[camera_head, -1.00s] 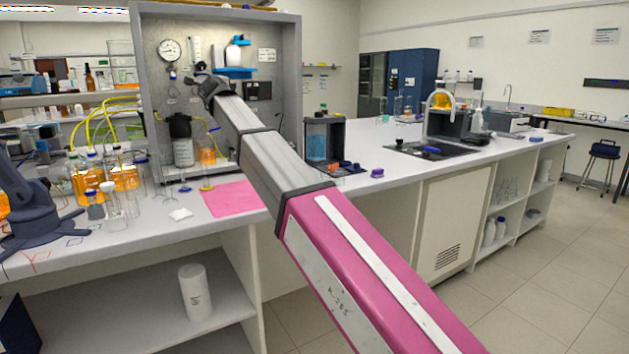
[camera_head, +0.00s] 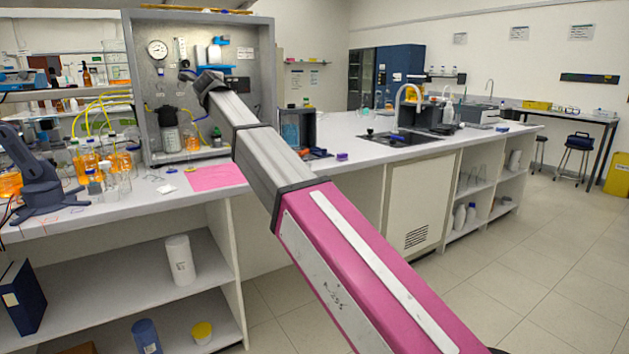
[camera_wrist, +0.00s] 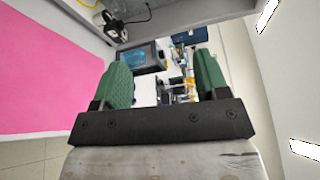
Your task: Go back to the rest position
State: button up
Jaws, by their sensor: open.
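My gripper (camera_wrist: 163,82) shows in the wrist view with its two green fingers apart and nothing between them. In the head view the gripper itself is hidden or too small to make out at the far end of my pink and grey arm, which reaches toward the grey membrane rig cabinet (camera_head: 262,60). The cabinet stands on the bench with a gauge (camera_head: 157,49) and a dark-topped filter housing (camera_head: 170,135) on its panel. The pink mat (camera_head: 216,176) lies in front of it and fills the left of the wrist view (camera_wrist: 45,75).
Orange-filled bottles (camera_head: 88,163) and a dark blue device (camera_head: 35,180) stand on the bench at left. A dark open-fronted box (camera_head: 298,130) stands right of the rig. A sink (camera_head: 400,138) lies farther right. The floor (camera_head: 530,250) at right is clear.

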jog(key=w+d+f+n+t+y, duration=0.2)
jog(key=w+d+f+n+y, duration=0.15)
jog(key=d+f+n, duration=0.75)
jog(key=s+d+f+n+g+y, duration=0.1)
jog(key=s+d+f+n+g, duration=0.3)
jog(key=f, duration=0.7)
jog(key=s+d+f+g, duration=0.1)
jog(key=d+f+g, duration=0.1)
jog(key=d+f, duration=0.6)
jog(key=s+d+f+n+g+y, duration=0.1)
jog(key=s+d+f+n+g, duration=0.15)
jog(key=f, duration=1.05)
jog(key=s+d+f+g+h, duration=0.8)
jog(key=s+d+f+g, duration=0.2)
jog(key=s+d+f, duration=1.4)
jog(key=s+d, duration=0.2)
jog(key=shift+s+d+f+g, duration=0.2)
jog(key=shift+d+f+g, duration=0.15)
jog(key=shift+d+f, duration=0.05)
jog(key=shift+n, duration=0.25)
